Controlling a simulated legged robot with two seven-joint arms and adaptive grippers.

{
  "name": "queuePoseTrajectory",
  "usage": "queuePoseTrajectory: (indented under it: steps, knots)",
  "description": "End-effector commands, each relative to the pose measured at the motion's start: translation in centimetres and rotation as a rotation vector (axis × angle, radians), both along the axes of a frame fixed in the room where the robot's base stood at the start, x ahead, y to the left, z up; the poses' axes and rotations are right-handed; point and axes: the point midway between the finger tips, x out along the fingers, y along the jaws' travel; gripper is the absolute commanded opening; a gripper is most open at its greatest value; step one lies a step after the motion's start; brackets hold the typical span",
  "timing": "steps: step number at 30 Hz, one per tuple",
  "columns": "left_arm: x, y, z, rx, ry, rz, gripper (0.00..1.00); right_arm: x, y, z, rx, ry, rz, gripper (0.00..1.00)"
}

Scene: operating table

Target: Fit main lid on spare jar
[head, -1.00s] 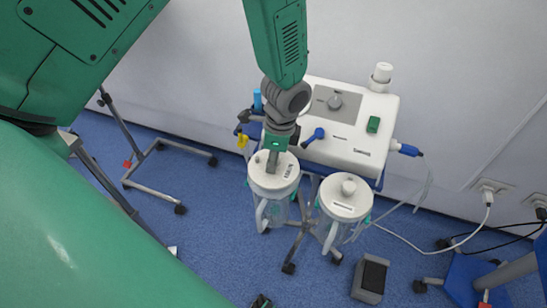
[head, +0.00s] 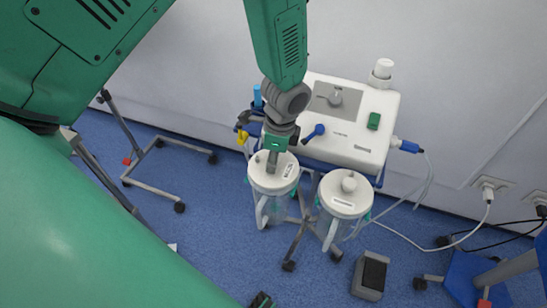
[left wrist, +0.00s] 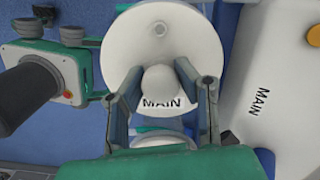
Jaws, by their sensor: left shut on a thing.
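The white round main lid (head: 265,184), with a knob on top, is at the mouth of the left clear jar (head: 272,211). I cannot tell whether it sits fully down. My left gripper (head: 272,166) is above this lid, shut on its knob. In the left wrist view the fingers (left wrist: 163,88) stand on both sides of the round knob, and the lid (left wrist: 140,45) reads MAIN. The right jar (head: 343,226) has its own white lid (head: 343,202) with a knob. No lettering marking either jar as spare is readable. My right gripper is not in view.
A white suction unit (head: 352,150) with dials and a blue hose fitting stands just behind the jars. A wheeled stand base (head: 291,250) lies below them. A grey pedal (head: 371,274) is on the blue floor to the right. Cables run right to the wall sockets.

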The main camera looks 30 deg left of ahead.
Motion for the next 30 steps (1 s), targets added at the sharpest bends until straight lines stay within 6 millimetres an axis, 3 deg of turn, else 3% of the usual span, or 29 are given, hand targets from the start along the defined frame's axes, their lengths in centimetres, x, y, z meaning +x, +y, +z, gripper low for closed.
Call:
queuePoseTrajectory:
  steps: [10, 11, 12, 13, 23, 30]
  knots:
    - [0.0, 0.0, -0.9, 0.001, 0.001, -0.001, 0.00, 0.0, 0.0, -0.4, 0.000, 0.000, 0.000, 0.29]
    - [0.0, 0.0, -0.9, 0.001, 0.001, -0.001, 0.34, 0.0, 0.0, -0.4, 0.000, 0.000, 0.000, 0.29]
    - [0.0, 0.0, -0.9, 0.000, 0.000, 0.000, 0.48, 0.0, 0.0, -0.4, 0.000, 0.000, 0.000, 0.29]
    - [0.0, 0.0, -0.9, 0.000, 0.000, 0.000, 0.51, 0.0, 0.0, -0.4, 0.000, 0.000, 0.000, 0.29]
    - [0.0, 0.0, -0.6, 0.000, -0.001, 0.000, 0.51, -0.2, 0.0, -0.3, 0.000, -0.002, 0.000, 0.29]
    - [0.3, -0.4, 2.8, 0.000, -0.004, 0.000, 0.51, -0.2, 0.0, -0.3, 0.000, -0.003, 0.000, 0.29]
